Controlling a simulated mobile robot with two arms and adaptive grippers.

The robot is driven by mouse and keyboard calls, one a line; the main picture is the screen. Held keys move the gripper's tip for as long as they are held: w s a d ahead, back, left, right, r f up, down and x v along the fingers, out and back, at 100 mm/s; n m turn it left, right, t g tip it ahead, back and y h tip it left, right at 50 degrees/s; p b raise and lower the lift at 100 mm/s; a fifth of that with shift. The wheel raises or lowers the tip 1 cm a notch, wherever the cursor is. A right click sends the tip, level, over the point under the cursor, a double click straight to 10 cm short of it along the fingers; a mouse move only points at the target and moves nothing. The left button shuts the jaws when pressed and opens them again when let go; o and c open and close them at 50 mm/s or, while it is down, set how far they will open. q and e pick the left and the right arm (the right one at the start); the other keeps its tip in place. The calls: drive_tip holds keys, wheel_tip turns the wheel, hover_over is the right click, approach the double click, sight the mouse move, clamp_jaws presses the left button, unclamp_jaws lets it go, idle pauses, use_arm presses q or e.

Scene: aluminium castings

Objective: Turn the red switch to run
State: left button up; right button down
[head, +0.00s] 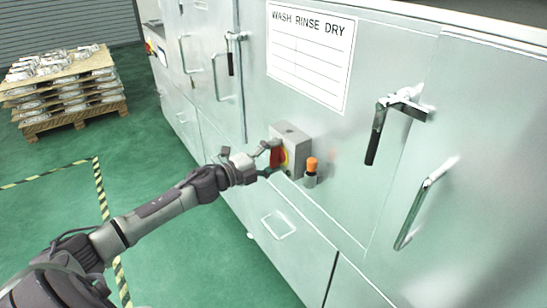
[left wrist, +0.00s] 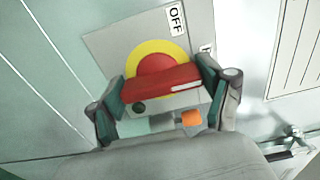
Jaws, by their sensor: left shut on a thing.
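The red switch (left wrist: 160,85) is a red bar handle on a yellow disc, mounted on a grey box (head: 292,138) on the machine's front. In the left wrist view the bar lies nearly crosswise, with a white stripe at its right end. An OFF label (left wrist: 175,18) sits above the disc. A second label (left wrist: 207,48) at the right is mostly hidden by a finger. My left gripper (left wrist: 162,98) is shut on the red switch, one finger at each end of the bar. In the head view the left gripper (head: 270,161) partly covers the switch. My right gripper is not in view.
An orange-capped knob (head: 312,164) sticks out just right of the box. A WASH RINSE DRY sign (head: 309,52) hangs above. Black lever handles (head: 375,140) and bar handles project from the panels. A pallet of castings (head: 70,88) stands far left; the green floor between is clear.

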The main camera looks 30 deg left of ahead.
use_arm(q)
drive_tip(key=shift+f, duration=0.1)
drive_tip(key=o, duration=1.1)
drive_tip(key=v, duration=1.2)
drive_tip(key=shift+d, duration=0.1)
